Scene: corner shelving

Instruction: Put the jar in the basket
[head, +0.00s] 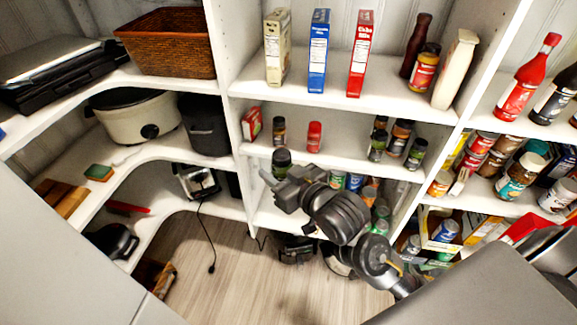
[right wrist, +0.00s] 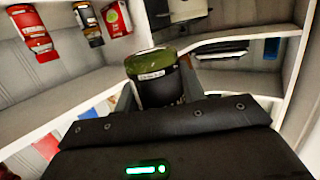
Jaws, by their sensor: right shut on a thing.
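The jar (head: 281,158), dark with a dull green lid, is between the fingers of my right gripper (head: 282,174). It is in front of the middle shelving unit, near a shelf edge. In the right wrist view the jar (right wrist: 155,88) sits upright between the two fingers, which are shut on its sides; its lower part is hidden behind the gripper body. The basket (head: 170,47), brown and woven, stands on the upper left shelf, above and to the left of the jar. It looks open at the top. My left gripper is not in view.
A white slow cooker (head: 137,118) and a black bin (head: 207,127) stand below the basket. A black case (head: 60,80) lies left of it. Boxes, including a blue box (head: 318,52), stand on the upper middle shelf. An upright panel (head: 222,60) separates basket and boxes.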

